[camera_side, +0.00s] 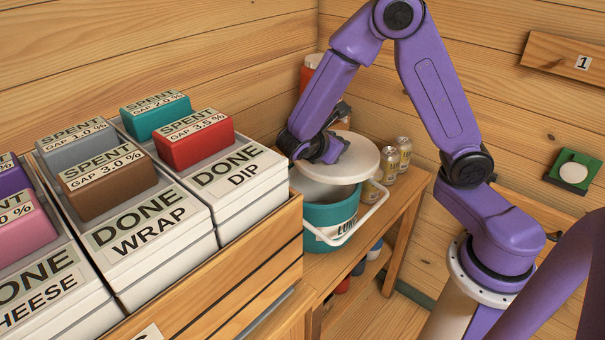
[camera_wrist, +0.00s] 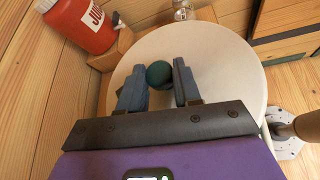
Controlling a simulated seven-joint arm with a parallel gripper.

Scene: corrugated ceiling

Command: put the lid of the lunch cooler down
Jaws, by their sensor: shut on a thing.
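The lunch cooler (camera_side: 325,222) is a teal tub with a white rim and a white handle, standing on the wooden shelf. Its round white lid (camera_side: 352,164) is over the tub, and the white of the tub's rim shows below its left side. In the wrist view the lid (camera_wrist: 228,66) fills the middle, with a dark green ball knob (camera_wrist: 159,74). My gripper (camera_wrist: 160,86) has its two fingers on either side of that knob, shut on it. In the side view my gripper (camera_side: 330,150) is at the lid's top left and its fingertips are hard to make out.
Several cans (camera_side: 403,153) stand right behind the cooler. A red jug (camera_wrist: 84,24) stands near the wall. A wooden crate (camera_side: 262,248) with labelled white boxes is close on the left. Wooden walls close off the back.

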